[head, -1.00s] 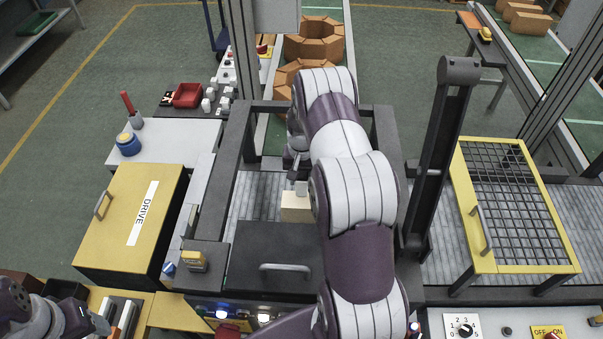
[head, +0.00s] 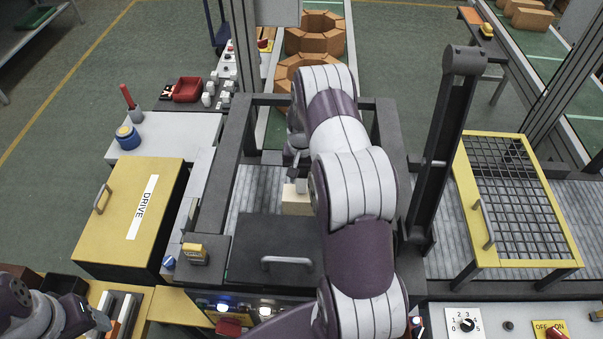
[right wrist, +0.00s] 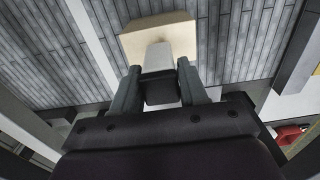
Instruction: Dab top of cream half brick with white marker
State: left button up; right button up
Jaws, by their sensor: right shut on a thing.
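The cream half brick (head: 296,201) lies on the grey slatted conveyor behind the dark hooded box, partly hidden by my right arm. It also shows in the right wrist view (right wrist: 176,33). My right gripper (right wrist: 158,88) is shut on the white marker (right wrist: 158,60), one finger on each side. The marker's narrow tip overlaps the brick's face in the right wrist view; I cannot tell whether it touches. In the head view the marker (head: 302,186) shows at the brick's back edge. My left gripper (head: 88,320) is at the lower left, away from the brick; its jaws are unclear.
A dark frame post (head: 441,150) stands right of my right arm. The dark cover with a handle (head: 270,245) is in front of the brick. A yellow DRIVE box (head: 125,215) is left, a yellow mesh guard (head: 515,195) right. Bare conveyor lies left of the brick.

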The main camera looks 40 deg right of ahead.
jog(key=shift+f+b, duration=0.4)
jog(key=shift+f, duration=0.1)
dwell(1.2)
notch_tip(320, 180, up, 7)
jog(key=p, duration=0.4)
jog(key=shift+r+p, duration=0.1)
jog(key=shift+p, duration=0.3)
